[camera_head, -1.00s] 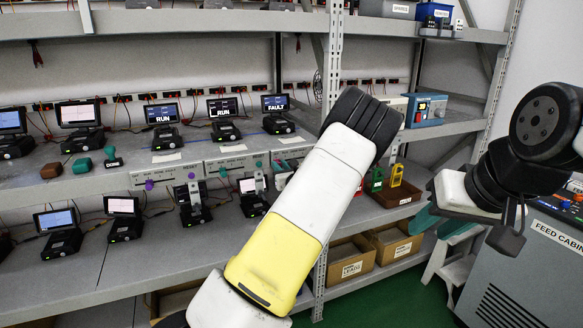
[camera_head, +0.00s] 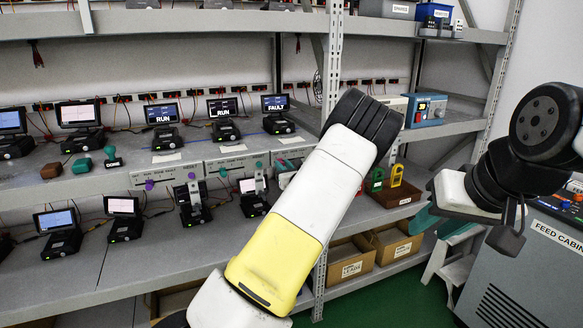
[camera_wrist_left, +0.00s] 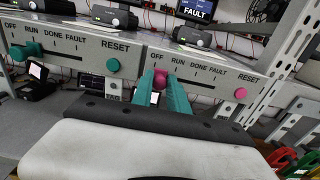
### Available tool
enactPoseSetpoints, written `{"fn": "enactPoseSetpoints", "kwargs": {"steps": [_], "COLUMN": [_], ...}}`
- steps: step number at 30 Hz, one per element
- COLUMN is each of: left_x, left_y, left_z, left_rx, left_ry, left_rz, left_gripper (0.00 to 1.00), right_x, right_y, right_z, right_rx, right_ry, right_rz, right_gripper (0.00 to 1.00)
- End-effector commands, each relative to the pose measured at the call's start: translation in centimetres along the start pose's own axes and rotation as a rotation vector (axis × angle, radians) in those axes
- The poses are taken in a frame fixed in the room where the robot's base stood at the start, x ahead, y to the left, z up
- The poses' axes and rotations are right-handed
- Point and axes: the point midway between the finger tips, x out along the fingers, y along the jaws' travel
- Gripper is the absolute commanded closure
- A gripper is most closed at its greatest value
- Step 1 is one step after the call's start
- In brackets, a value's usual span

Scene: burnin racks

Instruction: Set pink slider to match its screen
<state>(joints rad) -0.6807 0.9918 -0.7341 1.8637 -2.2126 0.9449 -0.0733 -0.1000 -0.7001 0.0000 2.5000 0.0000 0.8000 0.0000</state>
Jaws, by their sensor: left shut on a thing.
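The pink slider (camera_wrist_left: 160,77) is a small pink knob in a slot on a pale panel (camera_wrist_left: 226,92) in the left wrist view. It sits at the OFF end, below OFF and left of RUN. My left gripper (camera_wrist_left: 161,84) has teal fingers shut on the knob, one on each side. The screen above reads FAULT (camera_wrist_left: 196,8); it also shows in the head view (camera_head: 275,103). In the head view my left arm hides my left gripper. My right gripper (camera_head: 442,222) is in mid-air at the right, partly covered by its wrist; its opening is unclear.
A pink reset button (camera_wrist_left: 240,95) is on the same panel. A neighbouring panel with a teal slider (camera_wrist_left: 27,50) and teal reset button (camera_wrist_left: 113,65) is to the left. A rack post (camera_wrist_left: 278,58) stands close on the right. Devices (camera_head: 225,131) line the shelf above.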

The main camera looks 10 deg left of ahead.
Motion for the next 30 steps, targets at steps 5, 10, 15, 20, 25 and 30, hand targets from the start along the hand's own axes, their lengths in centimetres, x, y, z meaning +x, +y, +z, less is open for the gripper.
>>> {"fn": "enactPoseSetpoints", "kwargs": {"steps": [5,10,15,20,25,30], "left_x": [-0.1,-0.1,-0.1,-0.1,-0.1,-0.1], "left_y": [-5.0,-8.6,-9.8,-9.9,-10.0,-9.9], "left_z": [0.0,0.0,-0.1,0.0,0.0,0.0], "left_rx": [-0.004,-0.003,0.0,0.0,-0.001,-0.001], "left_ry": [-0.002,-0.001,0.001,0.002,0.002,0.001], "left_rz": [-0.007,-0.005,-0.004,-0.006,-0.009,-0.006], "left_gripper": [1.0,1.0,1.0,1.0,0.67,0.6], "right_x": [0.0,0.0,0.0,0.0,0.0,0.0], "right_y": [0.0,0.0,0.0,0.0,0.0,0.0], "right_z": [0.0,0.0,0.0,0.0,0.0,0.0], "right_rx": [0.0,0.0,0.0,0.0,0.0,0.0], "right_ry": [0.0,0.0,0.0,0.0,0.0,0.0], "right_rz": [0.0,0.0,0.0,0.0,0.0,0.0], "right_gripper": [0.64,0.64,0.64,0.64,0.64,0.64]}}
